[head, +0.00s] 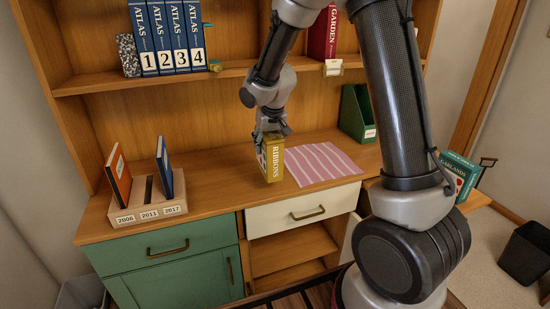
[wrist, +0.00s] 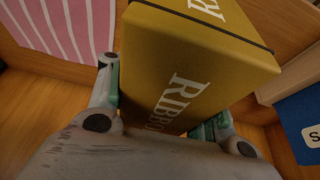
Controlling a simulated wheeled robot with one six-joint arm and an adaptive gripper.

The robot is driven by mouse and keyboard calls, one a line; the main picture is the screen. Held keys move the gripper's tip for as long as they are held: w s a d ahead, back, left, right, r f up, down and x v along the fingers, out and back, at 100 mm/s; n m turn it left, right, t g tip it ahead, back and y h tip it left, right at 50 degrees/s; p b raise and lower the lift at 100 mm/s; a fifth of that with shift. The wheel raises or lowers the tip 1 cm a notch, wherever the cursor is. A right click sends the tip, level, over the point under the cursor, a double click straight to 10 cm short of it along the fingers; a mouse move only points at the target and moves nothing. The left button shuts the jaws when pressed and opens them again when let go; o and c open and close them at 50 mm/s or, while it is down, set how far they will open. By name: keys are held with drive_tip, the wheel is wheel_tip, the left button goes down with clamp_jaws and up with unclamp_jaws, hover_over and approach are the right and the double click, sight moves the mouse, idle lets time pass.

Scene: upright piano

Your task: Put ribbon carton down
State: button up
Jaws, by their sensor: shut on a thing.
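The ribbon carton (head: 274,161) is a mustard-yellow box marked RIBBONS, upright in the head view over the middle of the wooden desktop. My gripper (head: 271,136) is above it, shut on its upper part. In the wrist view the carton (wrist: 195,70) fills the middle, with a dark line around its lid end, between the two fingers of my gripper (wrist: 160,108). The carton stands just left of a pink striped mat (head: 320,162). I cannot tell whether its bottom touches the desktop (head: 225,186).
A wooden holder (head: 146,212) labelled 2006, 2011 and 2017 holds two thin books at left. A green file box (head: 357,114) stands at back right. The shelf above holds blue atlases (head: 168,38) and a red book (head: 323,34). A teal GARLANDS box (head: 457,174) is at right.

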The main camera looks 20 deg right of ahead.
wheel_tip(320, 180, down, 4)
drive_tip(key=shift+d+r, duration=0.15)
drive_tip(key=shift+f, duration=0.55)
drive_tip(key=o, duration=1.2)
drive_tip(key=shift+o, duration=0.2)
drive_tip(key=shift+r, duration=0.1)
